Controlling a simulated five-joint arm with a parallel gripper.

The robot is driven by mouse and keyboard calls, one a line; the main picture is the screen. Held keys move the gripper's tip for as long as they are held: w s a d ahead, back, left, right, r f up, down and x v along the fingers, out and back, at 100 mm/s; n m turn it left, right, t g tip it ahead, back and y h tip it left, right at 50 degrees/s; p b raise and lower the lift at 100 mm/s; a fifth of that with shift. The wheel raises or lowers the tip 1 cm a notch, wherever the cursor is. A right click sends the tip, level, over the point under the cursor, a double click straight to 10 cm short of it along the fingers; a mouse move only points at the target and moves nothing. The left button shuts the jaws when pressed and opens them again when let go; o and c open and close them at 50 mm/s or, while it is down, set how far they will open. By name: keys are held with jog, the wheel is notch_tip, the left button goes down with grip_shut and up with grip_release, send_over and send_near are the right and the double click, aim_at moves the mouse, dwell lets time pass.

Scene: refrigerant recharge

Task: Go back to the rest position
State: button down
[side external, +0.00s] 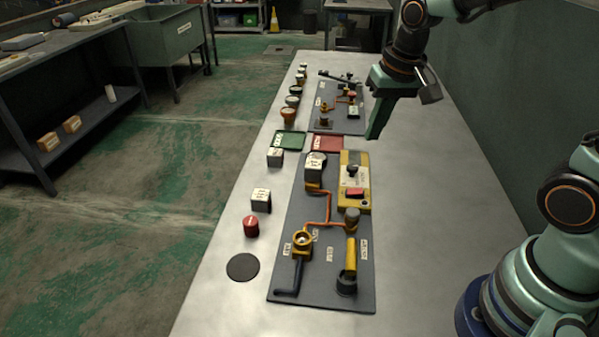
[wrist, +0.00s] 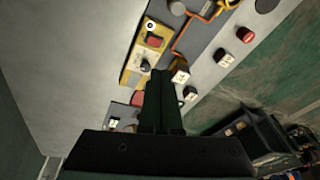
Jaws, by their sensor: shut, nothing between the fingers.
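My gripper (side external: 377,117) is at the upper right in the side external view, with its green fingers pointing down above the grey table (side external: 440,200). It is shut and empty, apart from the things on the table. In the wrist view the shut fingers (wrist: 161,78) show at the centre, in front of a yellow unit (wrist: 145,52) with a red switch. That yellow unit (side external: 354,180) also shows in the side external view, on the near dark panel (side external: 325,275) with orange pipes. No rest position is marked in either view.
Green (side external: 289,140) and red (side external: 327,144) trays lie between the two panels. The far panel (side external: 325,122) carries a lever and fittings. White blocks, a red knob (side external: 251,226) and several small round parts line the table's left side. A dark wall (side external: 500,110) stands along the right.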

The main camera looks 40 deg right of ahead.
jog(key=s+r+n+t, duration=0.2)
jog(key=s+r+n, duration=0.2)
jog(key=s, duration=0.3)
jog(key=shift+r+n+t, duration=0.3)
jog(key=shift+r+t, duration=0.05)
jog(key=shift+t, duration=0.05)
